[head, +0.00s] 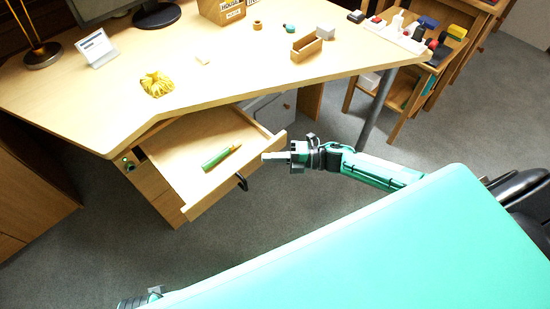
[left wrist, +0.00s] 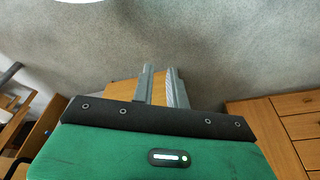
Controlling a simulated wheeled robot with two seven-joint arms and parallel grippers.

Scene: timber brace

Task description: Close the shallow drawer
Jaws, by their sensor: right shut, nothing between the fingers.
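The shallow drawer (head: 172,144) is pulled out from under the desk in the head view, its open top showing. Its front panel (head: 214,192) has a dark handle (head: 242,182). A green tool with an orange end (head: 220,157) lies inside. My right gripper (head: 268,157) is shut and empty, near the right end of the drawer front; I cannot tell whether it touches. My left gripper (left wrist: 161,85) is open and empty in the left wrist view, its two fingers apart above the floor. Only a bit of the left arm shows at the head view's bottom edge.
The desk top (head: 230,75) overhangs the drawer and holds a yellow crumpled cloth (head: 156,84), a small wooden tray (head: 306,47) and other items. A metal desk leg (head: 377,112) and a wooden shelf unit (head: 405,95) stand right. Grey floor (head: 110,240) in front is clear.

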